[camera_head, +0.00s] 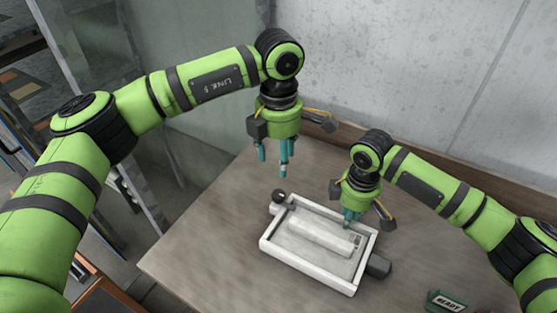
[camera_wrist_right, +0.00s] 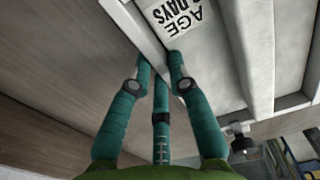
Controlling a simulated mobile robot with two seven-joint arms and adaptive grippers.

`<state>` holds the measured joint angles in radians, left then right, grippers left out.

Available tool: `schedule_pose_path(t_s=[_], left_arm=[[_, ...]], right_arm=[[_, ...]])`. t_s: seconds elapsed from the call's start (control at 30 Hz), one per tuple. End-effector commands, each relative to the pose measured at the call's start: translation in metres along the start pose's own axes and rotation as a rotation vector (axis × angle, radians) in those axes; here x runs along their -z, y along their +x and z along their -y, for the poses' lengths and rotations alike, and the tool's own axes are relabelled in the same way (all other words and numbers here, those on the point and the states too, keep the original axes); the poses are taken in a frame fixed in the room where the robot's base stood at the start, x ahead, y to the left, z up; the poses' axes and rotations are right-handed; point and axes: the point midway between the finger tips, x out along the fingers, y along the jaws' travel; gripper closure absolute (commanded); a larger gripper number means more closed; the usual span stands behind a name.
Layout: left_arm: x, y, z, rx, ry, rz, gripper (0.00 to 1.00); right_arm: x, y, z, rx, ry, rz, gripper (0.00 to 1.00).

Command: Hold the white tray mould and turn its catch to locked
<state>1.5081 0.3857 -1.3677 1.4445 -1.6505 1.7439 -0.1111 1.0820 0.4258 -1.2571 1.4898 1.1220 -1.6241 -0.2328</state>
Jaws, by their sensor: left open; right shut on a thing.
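The white tray mould (camera_head: 305,269) lies on the table with a pale block (camera_head: 318,236) inside it. My right gripper (camera_head: 352,218) is at the tray's far right wall. In the right wrist view its teal fingers (camera_wrist_right: 160,62) are shut on that wall (camera_wrist_right: 142,34), beside a printed label (camera_wrist_right: 182,22). A dark round knob (camera_head: 278,197) sits at the tray's far left corner and a dark grey block (camera_head: 378,267) at its right end. I cannot tell which is the catch or how it is set. My left gripper (camera_head: 274,162) is open and empty above the table, above and behind the knob.
A small green box marked READY (camera_head: 446,302) stands at the front right of the table. A wooden ledge and a concrete wall (camera_head: 430,70) close off the back. The table (camera_head: 200,245) is clear left of the tray.

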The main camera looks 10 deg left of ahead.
Motion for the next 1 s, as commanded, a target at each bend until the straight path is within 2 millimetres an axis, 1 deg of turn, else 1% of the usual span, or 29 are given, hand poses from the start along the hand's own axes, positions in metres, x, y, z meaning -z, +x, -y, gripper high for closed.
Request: schedule_pose_path(t_s=[0.23,0.27,0.3,0.33,0.63,0.73,0.87,1.0], left_arm=[[0.000,0.000,0.000,0.000,0.000,0.000,0.44],[0.000,0.000,0.000,0.000,0.000,0.001,0.44],[0.000,0.000,0.000,0.000,0.000,0.001,0.44],[0.000,0.000,0.000,0.000,0.000,0.001,0.44],[0.000,0.001,0.000,0.000,0.000,0.001,0.44],[0.000,0.001,0.000,0.000,0.000,0.001,0.44],[0.000,0.000,0.000,0.000,0.000,0.001,0.44],[0.000,0.001,0.000,0.000,0.000,0.001,0.44]], right_arm=[[0.000,0.000,0.000,0.001,-0.001,0.000,1.00],[0.000,0.000,0.000,0.001,-0.001,0.000,0.77],[0.000,0.000,0.000,0.001,-0.001,0.000,0.61],[0.000,0.000,0.000,0.001,-0.001,0.000,0.53],[0.000,0.000,0.000,0.000,0.000,0.000,0.53],[0.000,-0.004,0.000,-0.001,0.000,-0.001,0.53],[0.001,-0.022,-0.001,-0.003,0.000,-0.003,0.53],[0.001,-0.052,-0.001,-0.004,0.000,-0.003,0.53]])
